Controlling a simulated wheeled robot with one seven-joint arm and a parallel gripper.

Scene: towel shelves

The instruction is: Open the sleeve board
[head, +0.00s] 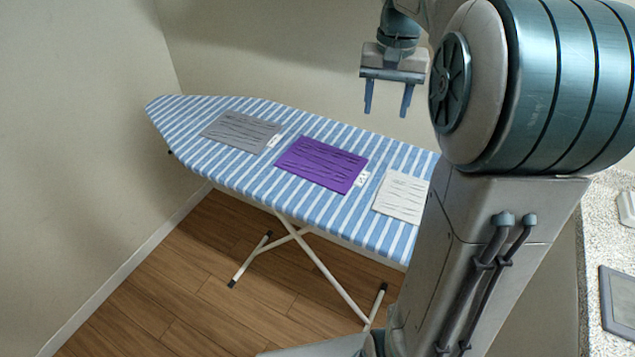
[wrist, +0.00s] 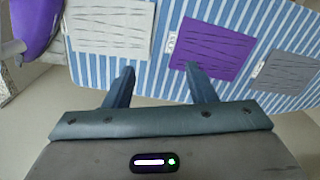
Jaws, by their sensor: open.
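A long ironing board (head: 240,180) with a blue and white striped cover stands open on crossed pale legs (head: 318,265). I see no separate sleeve board that I can make out. My gripper (head: 387,113) is open and empty, its two blue fingers pointing down, above and apart from the board's far edge in the head view. In the wrist view, the fingertips (wrist: 158,68) show against the striped cover (wrist: 160,84), between the white and purple cloths. The right end of the board is hidden behind my arm in the head view.
Flat grey (head: 240,131), purple (head: 322,163) and white (head: 401,196) cloths with small tags lie on the board. A speckled counter (head: 606,235) with a dark-framed panel (head: 619,300) stands at right. Walls close in behind and left. A purple object (wrist: 38,25) shows at the wrist view's left.

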